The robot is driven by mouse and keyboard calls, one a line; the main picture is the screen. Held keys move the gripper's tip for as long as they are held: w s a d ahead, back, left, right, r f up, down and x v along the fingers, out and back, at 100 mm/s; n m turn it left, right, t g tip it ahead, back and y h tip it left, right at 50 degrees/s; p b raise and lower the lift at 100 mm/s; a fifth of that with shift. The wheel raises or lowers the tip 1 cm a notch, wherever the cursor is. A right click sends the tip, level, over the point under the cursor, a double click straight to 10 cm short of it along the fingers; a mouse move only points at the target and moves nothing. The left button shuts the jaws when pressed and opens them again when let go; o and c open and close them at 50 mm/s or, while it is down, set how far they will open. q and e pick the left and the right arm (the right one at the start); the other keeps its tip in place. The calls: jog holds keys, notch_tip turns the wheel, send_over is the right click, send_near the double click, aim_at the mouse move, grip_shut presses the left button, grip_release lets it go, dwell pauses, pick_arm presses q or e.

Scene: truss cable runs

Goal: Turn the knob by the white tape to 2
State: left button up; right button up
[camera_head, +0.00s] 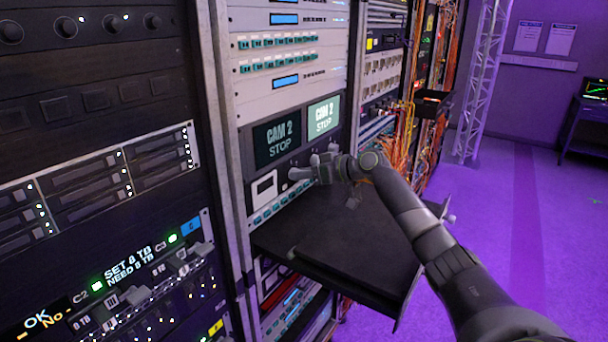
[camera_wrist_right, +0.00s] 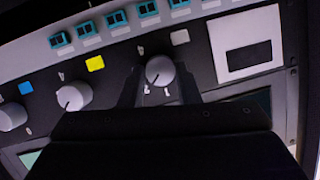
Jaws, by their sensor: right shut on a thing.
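The grey knob by the white tape (camera_wrist_right: 160,70) sits between the fingers of my right gripper (camera_wrist_right: 160,88) in the wrist view, which looks upside down. The white tape (camera_wrist_right: 180,37) is a small patch beside that knob. My fingers are closed on the knob's sides. Small marks show by its rim; a light line on the knob points roughly toward them, but I cannot tell the exact setting. In the head view my right gripper (camera_head: 318,170) is at the panel below two screens and hides the knob. My left gripper is not in view.
Knobs by yellow tape (camera_wrist_right: 95,63) and blue tape (camera_wrist_right: 26,88) sit along the same panel. A white-framed dark square (camera_wrist_right: 247,48) is on the other side. A black shelf (camera_head: 345,265) juts out below my right gripper. Purple floor at right is open.

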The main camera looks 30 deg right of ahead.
jog(key=o, duration=1)
jog(key=shift+c, duration=0.2)
jog(key=b+v, duration=0.6)
jog(key=v, duration=1.1)
jog(key=shift+s, duration=0.2)
jog(key=shift+d, duration=0.1)
